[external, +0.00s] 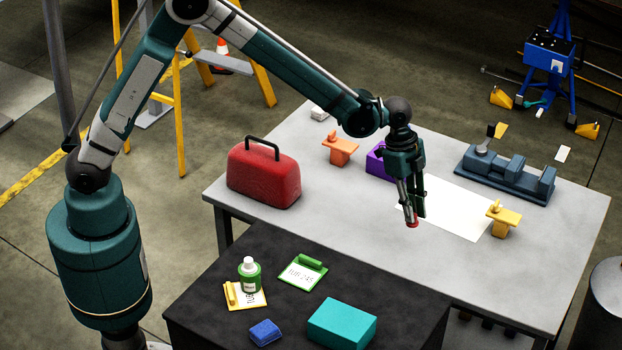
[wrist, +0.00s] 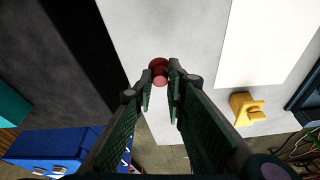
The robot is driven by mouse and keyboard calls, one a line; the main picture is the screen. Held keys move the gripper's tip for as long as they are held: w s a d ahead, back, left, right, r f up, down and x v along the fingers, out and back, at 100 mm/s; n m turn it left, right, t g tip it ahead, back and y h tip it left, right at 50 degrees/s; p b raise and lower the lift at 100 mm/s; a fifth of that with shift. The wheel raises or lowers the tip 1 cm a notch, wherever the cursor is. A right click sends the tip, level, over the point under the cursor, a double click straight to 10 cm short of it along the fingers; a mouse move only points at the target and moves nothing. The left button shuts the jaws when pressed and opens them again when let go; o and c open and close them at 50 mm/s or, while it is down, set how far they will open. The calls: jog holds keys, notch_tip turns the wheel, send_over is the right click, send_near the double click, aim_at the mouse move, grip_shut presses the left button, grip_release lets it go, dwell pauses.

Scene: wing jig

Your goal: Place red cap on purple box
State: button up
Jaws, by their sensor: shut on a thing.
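My gripper (external: 412,222) is shut on the red cap (external: 412,225), a small red piece at its fingertips. The cap also shows between the fingertips in the wrist view (wrist: 159,76). My gripper and the cap are over the grey table, near its front edge. The purple box (external: 376,162) stands on the table behind my gripper, partly hidden by my wrist in the external view. The box does not show in the wrist view.
A red toolbox (external: 264,178), an orange clamp (external: 340,149), a yellow clamp (external: 503,218) and a blue-grey vise (external: 506,174) stand on the grey table (external: 320,235). A white sheet (external: 455,207) lies flat. A black table (external: 230,320) in front holds a teal box (external: 342,324).

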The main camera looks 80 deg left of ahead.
jog(key=w+a+r+p, duration=0.1)
jog(key=w+a+r, duration=0.1)
jog(key=a, duration=1)
jog(key=w+a+r+p, duration=0.2)
jog(key=a, duration=1)
jog(key=w+a+r+n+p, duration=0.1)
jog(key=w+a+r, duration=0.1)
jog(key=a, duration=1)
jog(key=shift+w+a+r, duration=0.15)
jog(key=shift+a+r, duration=0.1)
jog(key=shift+r, duration=0.25)
jog(key=shift+f, duration=0.1)
jog(key=shift+f, duration=3.05)
jog(key=shift+f, duration=1.9)
jog(key=shift+f, duration=0.15)
